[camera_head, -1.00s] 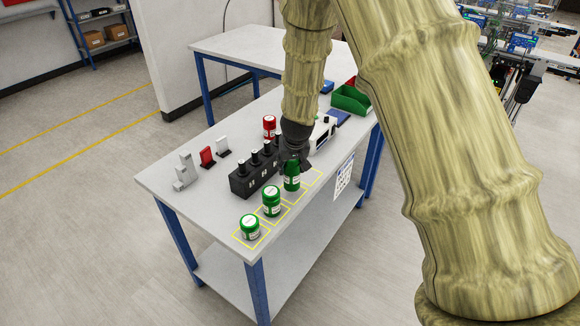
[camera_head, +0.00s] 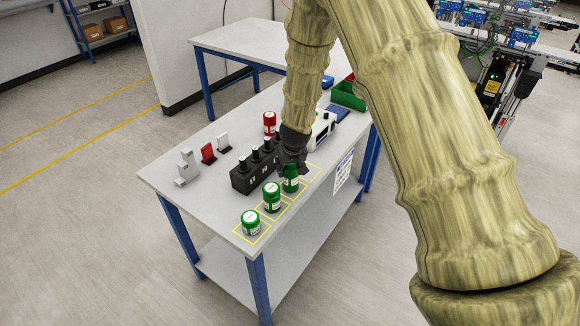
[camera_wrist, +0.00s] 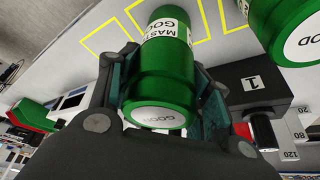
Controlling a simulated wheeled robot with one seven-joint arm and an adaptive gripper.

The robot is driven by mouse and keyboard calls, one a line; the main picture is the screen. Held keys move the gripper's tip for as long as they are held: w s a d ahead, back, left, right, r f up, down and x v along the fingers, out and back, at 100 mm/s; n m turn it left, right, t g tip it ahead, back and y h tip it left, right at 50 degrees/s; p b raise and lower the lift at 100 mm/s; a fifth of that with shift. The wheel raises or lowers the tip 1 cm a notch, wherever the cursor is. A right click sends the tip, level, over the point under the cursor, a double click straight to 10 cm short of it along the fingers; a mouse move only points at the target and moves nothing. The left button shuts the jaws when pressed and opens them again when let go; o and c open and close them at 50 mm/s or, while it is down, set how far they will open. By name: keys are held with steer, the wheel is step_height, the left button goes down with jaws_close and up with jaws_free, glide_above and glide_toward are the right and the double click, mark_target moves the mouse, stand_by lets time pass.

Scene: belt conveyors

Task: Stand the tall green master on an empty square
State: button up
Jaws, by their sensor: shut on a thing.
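My gripper (camera_head: 292,168) is shut on a tall green master (camera_head: 290,183), a cylinder with a white label. It is upright over the third yellow square from the front. I cannot tell whether its base touches the table. The wrist view shows the master (camera_wrist: 160,75) between both fingers, with "GOOD" on its top. Two other green cylinders stand in yellow squares: a short one (camera_head: 251,222) at the front and a taller one (camera_head: 272,197) behind it. An empty yellow square (camera_head: 314,172) lies beyond the held master.
A black block with several posts (camera_head: 242,182) stands close left of the squares. A red cylinder (camera_head: 269,122), a white device (camera_head: 324,130) and a green bin (camera_head: 348,95) are farther back. Grey and red stands (camera_head: 208,153) are at the left. The table's front edge is near the squares.

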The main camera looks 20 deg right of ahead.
steer(key=o, duration=1.3)
steer(key=shift+f, duration=0.1)
steer(key=shift+o, duration=0.2)
steer(key=b+v, duration=0.3)
steer(key=v, duration=0.9)
steer(key=s+d+f+g+h, duration=0.1)
steer(key=s+f, duration=0.4)
steer(key=f, duration=0.2)
steer(key=s+d+f+g, duration=0.1)
steer(key=s+d+f, duration=0.1)
steer(key=s+f, duration=0.45)
steer(key=s+f+n+g, duration=0.1)
steer(key=s+f+g, duration=0.1)
steer(key=s+f, duration=1.6)
steer(key=s+a+f, duration=0.1)
steer(key=s+f, duration=0.1)
steer(key=s, duration=0.5)
steer(key=s+a+f+y, duration=0.1)
steer(key=s, duration=0.7)
steer(key=shift+s+a+f+g+y, duration=0.2)
steer(key=shift+a+f+g+y, duration=0.1)
steer(key=shift+f, duration=0.1)
